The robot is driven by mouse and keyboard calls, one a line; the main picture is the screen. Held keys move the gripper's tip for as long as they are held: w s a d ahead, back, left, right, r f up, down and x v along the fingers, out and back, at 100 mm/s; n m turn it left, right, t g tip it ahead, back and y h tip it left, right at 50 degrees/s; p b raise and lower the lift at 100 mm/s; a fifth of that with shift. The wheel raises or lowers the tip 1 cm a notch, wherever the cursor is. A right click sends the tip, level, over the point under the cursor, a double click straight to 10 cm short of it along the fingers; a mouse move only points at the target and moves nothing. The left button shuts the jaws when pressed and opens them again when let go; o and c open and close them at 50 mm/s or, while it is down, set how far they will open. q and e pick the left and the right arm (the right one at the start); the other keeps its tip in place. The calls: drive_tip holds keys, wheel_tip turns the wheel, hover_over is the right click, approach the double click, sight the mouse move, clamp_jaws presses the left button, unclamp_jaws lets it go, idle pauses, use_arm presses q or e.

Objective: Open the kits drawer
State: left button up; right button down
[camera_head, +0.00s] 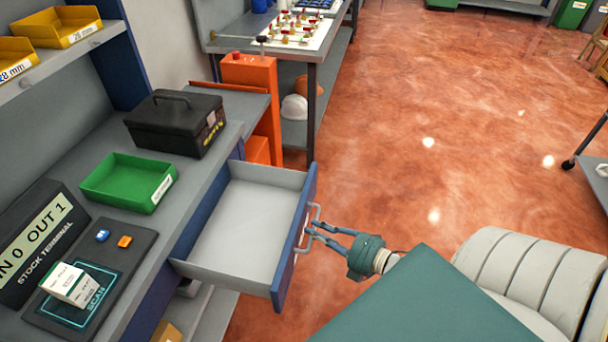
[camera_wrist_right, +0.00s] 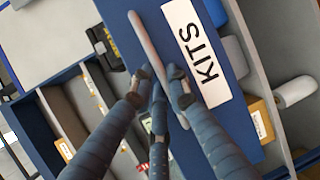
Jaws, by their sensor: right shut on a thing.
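The kits drawer (camera_head: 245,220) is pulled well out from under the grey bench, and its visible inside is empty. Its blue front (camera_head: 284,272) faces right. In the right wrist view, the front carries a white label reading KITS (camera_wrist_right: 197,50) beside the bar handle (camera_wrist_right: 148,42). My right gripper (camera_head: 312,232) is at the drawer handle; in the wrist view its fingers (camera_wrist_right: 158,85) close around the handle bar. My left gripper is not in view.
The bench holds a green tray (camera_head: 128,182), a black toolbox (camera_head: 175,123), a stock terminal (camera_head: 38,240) and a small white box (camera_head: 68,284). An orange cabinet (camera_head: 250,72) stands behind the drawer.

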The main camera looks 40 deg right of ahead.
drive_tip(key=shift+s+d, duration=0.1)
drive_tip(key=shift+s, duration=0.05)
drive_tip(key=c, duration=1.7)
unclamp_jaws()
drive_tip(key=shift+o, duration=0.2)
drive_tip(key=v, duration=1.2)
drive_tip(key=shift+f, duration=0.15)
